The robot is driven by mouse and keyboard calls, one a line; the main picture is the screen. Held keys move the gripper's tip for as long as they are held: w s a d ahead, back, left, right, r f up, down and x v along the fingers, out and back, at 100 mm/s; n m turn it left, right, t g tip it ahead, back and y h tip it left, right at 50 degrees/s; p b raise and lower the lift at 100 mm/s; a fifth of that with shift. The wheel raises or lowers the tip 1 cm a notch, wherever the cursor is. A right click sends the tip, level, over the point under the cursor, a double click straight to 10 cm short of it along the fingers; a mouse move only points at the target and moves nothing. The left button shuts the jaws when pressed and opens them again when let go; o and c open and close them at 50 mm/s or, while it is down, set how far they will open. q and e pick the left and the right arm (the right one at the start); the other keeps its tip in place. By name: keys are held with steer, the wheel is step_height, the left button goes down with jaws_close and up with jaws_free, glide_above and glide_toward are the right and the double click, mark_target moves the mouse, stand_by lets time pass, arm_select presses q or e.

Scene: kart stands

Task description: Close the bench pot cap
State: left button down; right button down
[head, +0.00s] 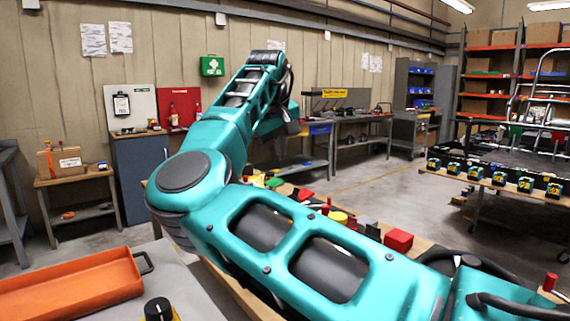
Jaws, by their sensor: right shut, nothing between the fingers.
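I cannot tell for certain which thing is the bench pot or its cap. A bench (240,291) runs behind my right arm and bears several small coloured pieces, among them a yellow round piece (338,217) and a red block (398,240). My right arm crosses the picture from the lower right, bends at the left and rises, hiding much of this bench. My right gripper (291,126) hangs small and dark beyond the raised forearm, shut and apart from the coloured pieces. My left gripper is out of view.
An orange tray (70,287) lies on a grey surface at the lower left, near a black knob (158,309) with yellow below. A side table (78,176) bears a brown container. A table with yellow-and-black items (472,172) stands right. Floor is clear at centre right.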

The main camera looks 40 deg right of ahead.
glide_toward(294, 191)
step_height(294, 191, down, 3)
steer(key=w+a, duration=0.2)
steer(key=d, duration=0.1)
steer(key=d+f, duration=0.2)
steer(key=d, duration=0.1)
steer(key=shift+s, duration=0.3)
